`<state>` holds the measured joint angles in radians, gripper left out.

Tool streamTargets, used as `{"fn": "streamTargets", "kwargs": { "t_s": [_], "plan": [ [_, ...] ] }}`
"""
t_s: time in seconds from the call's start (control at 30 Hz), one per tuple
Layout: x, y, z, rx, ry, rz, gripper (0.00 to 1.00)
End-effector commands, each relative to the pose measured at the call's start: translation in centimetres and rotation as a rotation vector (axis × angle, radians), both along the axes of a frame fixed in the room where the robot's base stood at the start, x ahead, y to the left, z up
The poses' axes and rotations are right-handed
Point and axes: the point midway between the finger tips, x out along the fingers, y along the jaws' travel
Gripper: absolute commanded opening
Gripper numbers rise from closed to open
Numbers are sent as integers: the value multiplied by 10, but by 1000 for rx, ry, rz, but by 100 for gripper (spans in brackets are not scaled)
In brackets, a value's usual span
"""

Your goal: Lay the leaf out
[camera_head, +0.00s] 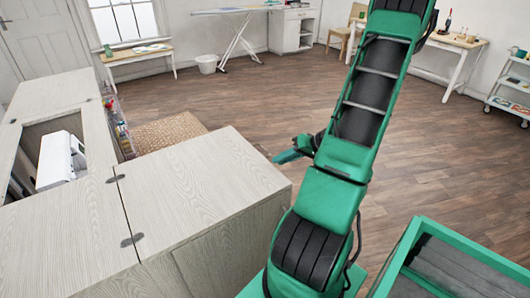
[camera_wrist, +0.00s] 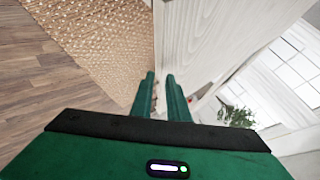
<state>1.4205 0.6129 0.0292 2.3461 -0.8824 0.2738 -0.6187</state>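The sewing cabinet is pale wood with a flat left top (camera_head: 60,240) and a right-hand top section (camera_head: 200,185), joined along a seam with two dark hinges (camera_head: 132,240). The right section lies level; I cannot tell for sure which panel is the leaf. A white sewing machine (camera_head: 58,160) sits in the opening at the left. My gripper (camera_head: 279,158) is near the right edge of the right section, pointing left. In the wrist view its two fingers (camera_wrist: 163,85) are slightly apart, with a pale panel edge (camera_wrist: 160,45) ahead of the gap; contact cannot be told.
A woven rug (camera_head: 170,132) lies behind the cabinet, near a rack of small items (camera_head: 116,120). A green-framed cart or bin (camera_head: 450,262) is at lower right. The wooden floor (camera_head: 250,90) is open beyond. Tables and a white bin (camera_head: 206,63) stand along the walls.

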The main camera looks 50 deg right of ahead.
Motion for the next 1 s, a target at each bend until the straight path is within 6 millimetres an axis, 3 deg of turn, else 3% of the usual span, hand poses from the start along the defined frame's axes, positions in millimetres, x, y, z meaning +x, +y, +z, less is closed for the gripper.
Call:
{"fn": "streamTargets", "kwargs": {
  "t_s": [0.43, 0.73, 1.0],
  "plan": [
    [7, -40, -21, 144, -368, -220, 15],
    [8, -54, -23, 169, -461, -290, 15],
    [44, -51, -31, 169, -461, -290, 15]
  ]
}}
